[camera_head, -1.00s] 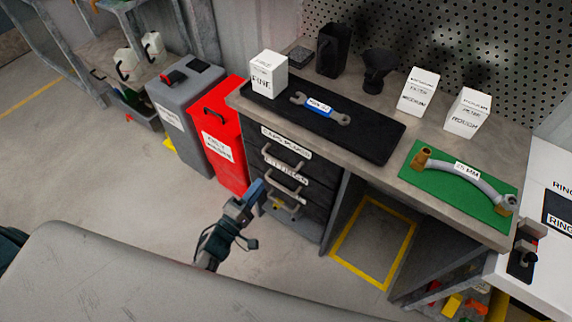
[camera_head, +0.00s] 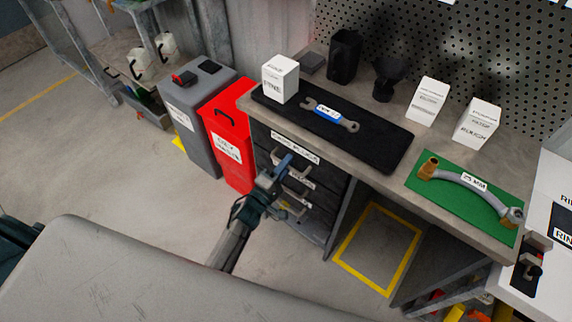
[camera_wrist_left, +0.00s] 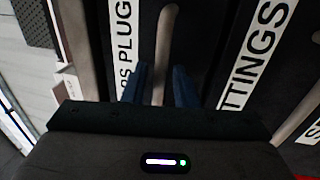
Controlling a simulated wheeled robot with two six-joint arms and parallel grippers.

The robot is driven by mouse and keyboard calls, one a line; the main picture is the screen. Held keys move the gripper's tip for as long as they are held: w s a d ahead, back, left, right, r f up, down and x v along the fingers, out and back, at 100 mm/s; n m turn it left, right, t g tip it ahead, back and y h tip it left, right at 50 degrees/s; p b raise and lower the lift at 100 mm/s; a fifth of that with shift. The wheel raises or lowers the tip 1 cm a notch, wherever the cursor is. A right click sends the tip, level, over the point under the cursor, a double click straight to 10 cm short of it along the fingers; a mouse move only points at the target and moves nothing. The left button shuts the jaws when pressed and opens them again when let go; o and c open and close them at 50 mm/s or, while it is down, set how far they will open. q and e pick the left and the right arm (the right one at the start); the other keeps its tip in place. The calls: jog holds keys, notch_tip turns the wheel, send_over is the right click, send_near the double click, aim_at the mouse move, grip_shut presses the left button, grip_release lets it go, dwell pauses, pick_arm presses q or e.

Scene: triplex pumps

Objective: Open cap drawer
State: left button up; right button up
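The cap drawer is the top drawer of a dark cabinet under the bench. Its white label (camera_head: 296,148) reads as caps and plugs in the left wrist view (camera_wrist_left: 122,40). Its pale bar handle (camera_wrist_left: 166,40) lies below that label. My left gripper (camera_head: 285,165) is at this handle in the head view. In the left wrist view its two blue fingers (camera_wrist_left: 161,85) are apart, with the handle's end between them. I see a gap beside the handle and cannot tell if either finger touches it. The drawer looks closed. My right gripper is not in view.
A red bin (camera_head: 232,140) and a grey bin (camera_head: 195,110) stand left of the cabinet. The bench top holds a wrench (camera_head: 330,114) on a black mat. Floor in front is open.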

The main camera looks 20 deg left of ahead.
pick_arm(q)
grip_shut()
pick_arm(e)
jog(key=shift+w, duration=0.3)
pick_arm(q)
jog(key=shift+s, duration=0.1)
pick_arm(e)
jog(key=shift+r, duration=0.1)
